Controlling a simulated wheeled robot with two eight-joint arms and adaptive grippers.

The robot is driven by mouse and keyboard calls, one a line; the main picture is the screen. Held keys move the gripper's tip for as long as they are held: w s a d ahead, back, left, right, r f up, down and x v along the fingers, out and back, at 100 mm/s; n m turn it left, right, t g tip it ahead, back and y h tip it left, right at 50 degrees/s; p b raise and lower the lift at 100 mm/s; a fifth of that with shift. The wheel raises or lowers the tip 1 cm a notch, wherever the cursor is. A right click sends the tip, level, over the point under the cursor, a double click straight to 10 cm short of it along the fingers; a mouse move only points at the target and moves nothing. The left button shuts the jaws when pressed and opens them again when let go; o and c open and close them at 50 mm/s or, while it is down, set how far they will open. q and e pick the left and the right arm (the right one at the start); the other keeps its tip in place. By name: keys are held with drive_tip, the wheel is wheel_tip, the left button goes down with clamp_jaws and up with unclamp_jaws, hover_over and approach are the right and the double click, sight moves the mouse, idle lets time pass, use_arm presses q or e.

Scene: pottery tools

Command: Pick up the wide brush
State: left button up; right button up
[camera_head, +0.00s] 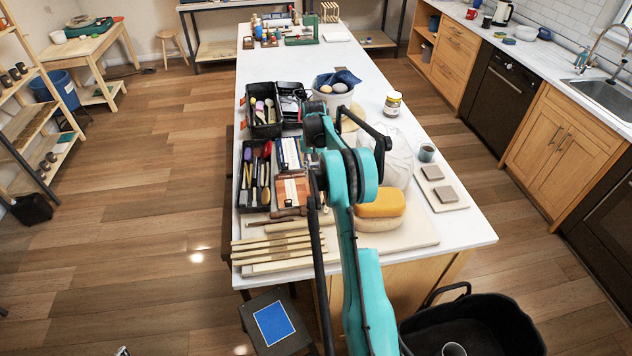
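A teal and black arm of mine rises from the bottom of the head view and reaches over the white table. The end of this arm, with what looks like my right gripper (314,180), is beside the tool trays; its fingers are too small and too hidden to read. I cannot single out the wide brush for certain. A flat reddish-brown piece with a pale patch (291,190) lies just left of the gripper, and a dark brown handle shape lies below it. A black tray (242,205) left of these holds several brushes and tools. My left gripper is not in view.
Wooden strips (270,254) lie along the near left edge. The far middle of the table (300,62) is clear.

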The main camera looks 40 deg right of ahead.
sight(315, 185)
wheel_tip(315, 185, down, 5)
drive_tip(key=shift+d+f, duration=0.15)
drive_tip(key=shift+s, duration=0.1)
clamp_jaws()
drive_tip(key=shift+r, duration=0.2)
wheel_tip(315, 185, up, 10)
drive_tip(key=shift+c, duration=1.6)
unclamp_jaws()
drive_tip(key=shift+f, duration=0.1)
clamp_jaws()
